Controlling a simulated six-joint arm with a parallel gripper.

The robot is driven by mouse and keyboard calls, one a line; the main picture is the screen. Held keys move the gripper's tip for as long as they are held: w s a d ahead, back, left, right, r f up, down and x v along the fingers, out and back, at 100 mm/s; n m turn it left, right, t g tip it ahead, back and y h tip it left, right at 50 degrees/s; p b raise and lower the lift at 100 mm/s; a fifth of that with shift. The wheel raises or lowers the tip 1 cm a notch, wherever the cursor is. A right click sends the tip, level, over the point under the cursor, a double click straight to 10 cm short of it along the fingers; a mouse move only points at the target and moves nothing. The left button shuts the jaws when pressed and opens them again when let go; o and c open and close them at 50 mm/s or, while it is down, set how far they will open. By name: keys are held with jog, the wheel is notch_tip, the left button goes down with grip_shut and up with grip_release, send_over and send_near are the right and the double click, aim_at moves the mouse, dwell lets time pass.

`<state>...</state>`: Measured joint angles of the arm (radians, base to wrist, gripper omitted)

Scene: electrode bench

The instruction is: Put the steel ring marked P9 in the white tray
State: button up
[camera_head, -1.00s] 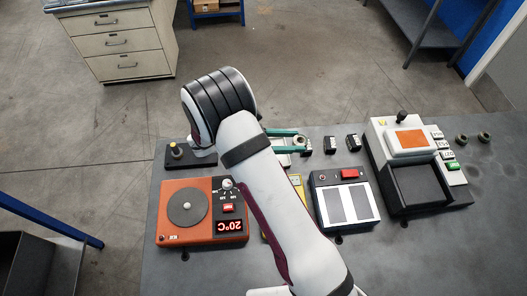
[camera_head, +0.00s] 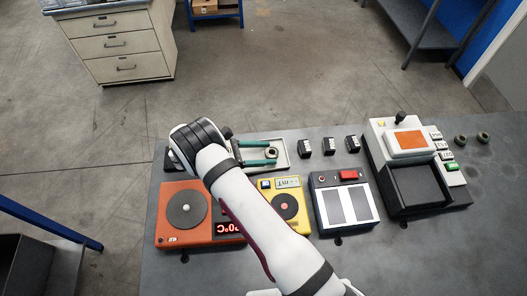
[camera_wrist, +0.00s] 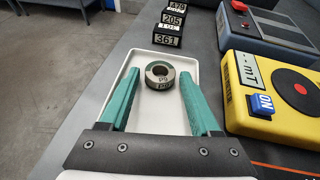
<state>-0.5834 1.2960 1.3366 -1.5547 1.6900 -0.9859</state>
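The steel ring marked P9 (camera_wrist: 160,75) lies in the white tray (camera_wrist: 146,56), flat on its floor near the far end in the wrist view. In the head view the ring (camera_head: 271,152) shows inside the tray (camera_head: 283,165), whose left part is hidden behind my arm. My gripper (camera_wrist: 158,78) has two teal fingers, spread apart. The ring sits between the fingertips with a visible gap on each side. The fingers also show in the head view (camera_head: 276,153), reaching over the tray from the left.
Black number blocks (camera_head: 328,147) stand right of the tray. An orange hotplate (camera_head: 172,212), a yellow device (camera_head: 291,204), a two-panel device (camera_head: 346,203) and a white-and-black machine (camera_head: 420,186) line the bench. Two more rings (camera_head: 460,139) lie at far right, with free bench around them.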

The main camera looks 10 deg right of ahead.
jog(key=shift+o, duration=0.7)
jog(key=shift+r, duration=0.1)
jog(key=v, duration=1.2)
jog(key=s+d+r+m+g+y, duration=0.3)
jog(key=s+d+r+m, duration=0.1)
jog(key=d+r+m, duration=0.25)
jog(key=s+d+r+m+g+y, duration=0.25)
jog(key=s+d+r+m, duration=0.2)
jog(key=r, duration=0.35)
jog(key=s+d+r+m+t+y, duration=0.1)
jog(key=s+r+m+t+y, duration=0.1)
jog(key=s+m+y, duration=0.7)
jog(key=s+r+m, duration=0.1)
jog(key=s+m, duration=0.4)
jog(key=s, duration=0.4)
jog(key=shift+s+d+m+t, duration=0.2)
jog(key=shift+s+m+t, duration=0.15)
jog(key=shift+s+m, duration=0.05)
